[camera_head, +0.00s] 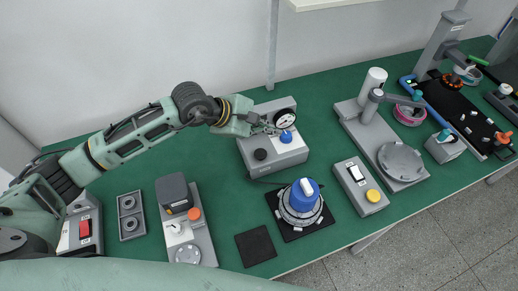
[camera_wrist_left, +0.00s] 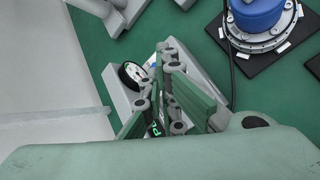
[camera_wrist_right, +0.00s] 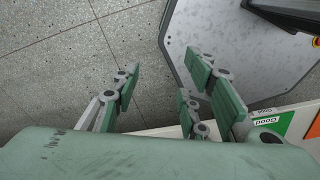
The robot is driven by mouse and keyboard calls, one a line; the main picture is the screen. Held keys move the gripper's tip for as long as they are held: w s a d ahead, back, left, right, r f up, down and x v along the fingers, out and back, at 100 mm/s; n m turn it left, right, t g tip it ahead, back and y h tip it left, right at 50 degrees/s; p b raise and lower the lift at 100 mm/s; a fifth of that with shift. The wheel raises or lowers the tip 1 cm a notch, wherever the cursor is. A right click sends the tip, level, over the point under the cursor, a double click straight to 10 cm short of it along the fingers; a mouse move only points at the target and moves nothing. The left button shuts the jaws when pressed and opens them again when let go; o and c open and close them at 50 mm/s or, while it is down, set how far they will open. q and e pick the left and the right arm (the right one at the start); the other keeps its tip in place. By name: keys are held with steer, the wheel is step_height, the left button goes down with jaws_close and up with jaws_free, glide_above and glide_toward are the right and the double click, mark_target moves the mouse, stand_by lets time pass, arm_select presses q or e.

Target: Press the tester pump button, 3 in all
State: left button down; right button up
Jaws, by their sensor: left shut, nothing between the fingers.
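The tester (camera_head: 262,165) is a grey box with a round white gauge (camera_head: 285,118), a blue button (camera_head: 286,136) and a black knob (camera_head: 260,154). My left gripper (camera_head: 266,127) reaches in from the left over the tester's top, its tips close to the gauge and blue button; I cannot tell whether they touch. The left wrist view shows its fingers (camera_wrist_left: 172,58) shut and empty, with the gauge (camera_wrist_left: 132,75) beside them and the button mostly hidden. My right gripper (camera_wrist_right: 163,72) is open and empty in the right wrist view, above the floor.
A blue-topped hub unit (camera_head: 301,196) stands on a black mat in front of the tester. A switch box with a yellow button (camera_head: 361,187) is to its right, a press-like stand (camera_head: 402,160) beyond. A grey device with an orange knob (camera_head: 190,225) stands left. Green table (camera_head: 228,195) lies bare between.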

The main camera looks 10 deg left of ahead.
arm_select(q)
steer(key=b, duration=0.4)
glide_above(265, 157)
step_height(265, 157, down, 8)
steer(key=shift+s+f, duration=0.1)
steer(key=shift+s, duration=0.05)
steer(key=shift+f+b, duration=0.4)
steer(key=shift+b, duration=0.2)
arm_select(e)
steer(key=f, duration=0.1)
steer(key=w+f, duration=0.1)
steer(key=f, duration=0.3)
steer(key=shift+w+a, duration=0.2)
steer(key=shift+a, duration=0.2)
arm_select(q)
steer(key=shift+r, duration=0.1)
arm_select(e)
steer(key=shift+w+d, duration=0.1)
steer(key=shift+d, duration=0.15)
steer(key=shift+f, duration=0.1)
arm_select(q)
steer(key=shift+f+b, duration=0.5)
steer(key=shift+b, duration=0.1)
arm_select(e)
steer(key=shift+w+f, duration=0.1)
steer(key=shift+f, duration=0.45)
